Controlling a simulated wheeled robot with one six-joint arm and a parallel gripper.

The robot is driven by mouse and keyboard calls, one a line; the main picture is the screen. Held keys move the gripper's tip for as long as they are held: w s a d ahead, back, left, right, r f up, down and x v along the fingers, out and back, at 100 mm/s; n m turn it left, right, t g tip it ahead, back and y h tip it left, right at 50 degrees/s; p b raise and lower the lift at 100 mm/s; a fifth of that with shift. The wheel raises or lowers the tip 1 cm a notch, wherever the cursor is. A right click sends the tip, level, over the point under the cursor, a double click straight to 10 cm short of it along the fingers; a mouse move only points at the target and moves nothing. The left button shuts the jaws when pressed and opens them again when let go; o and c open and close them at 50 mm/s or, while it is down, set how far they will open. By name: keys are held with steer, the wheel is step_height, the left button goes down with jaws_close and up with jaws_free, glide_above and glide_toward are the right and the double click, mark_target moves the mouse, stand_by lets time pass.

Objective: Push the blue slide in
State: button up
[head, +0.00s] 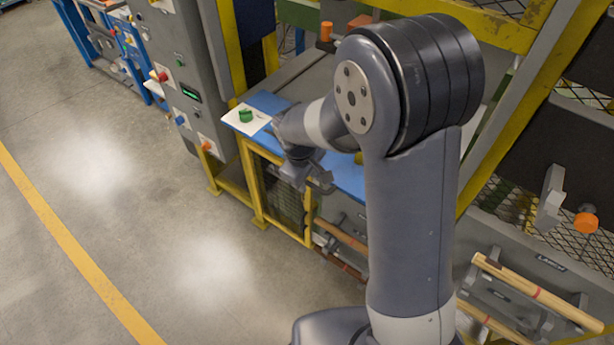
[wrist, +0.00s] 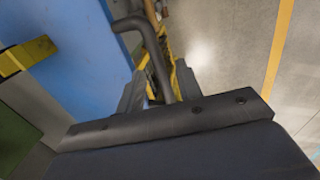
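A flat blue panel (head: 271,103), which looks like the blue slide, lies at the top of a yellow frame in the head view. It fills the upper left of the wrist view (wrist: 75,65). A bent dark grey bar (wrist: 152,45), like a handle, stands at its edge. My gripper (head: 322,184) is at the panel's front edge in the head view. In the wrist view my gripper (wrist: 160,88) has its fingers apart, with the bar running between them. I cannot tell whether either finger touches the bar. My arm hides part of the panel.
A green piece (head: 246,115) sits on a white sheet at the panel's left end. A grey cabinet (head: 180,60) with coloured knobs stands to the left. Turned wood pieces (head: 540,292) lie on a rack at lower right. The floor (head: 130,220) in front is clear.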

steer(key=shift+c, duration=0.2)
jaws_close()
stand_by(0.3)
steer(key=w+d, duration=0.4)
steer(key=w, duration=0.2)
steer(key=w+d, duration=0.5)
steer(key=w, duration=0.1)
steer(key=w+d, duration=0.4)
steer(key=w, duration=0.1)
steer(key=shift+w+d+p, duration=0.4)
steer(key=shift+r, duration=0.1)
steer(key=shift+o, duration=0.2)
jaws_free()
steer(key=shift+w+d, duration=0.1)
steer(key=shift+d, duration=0.05)
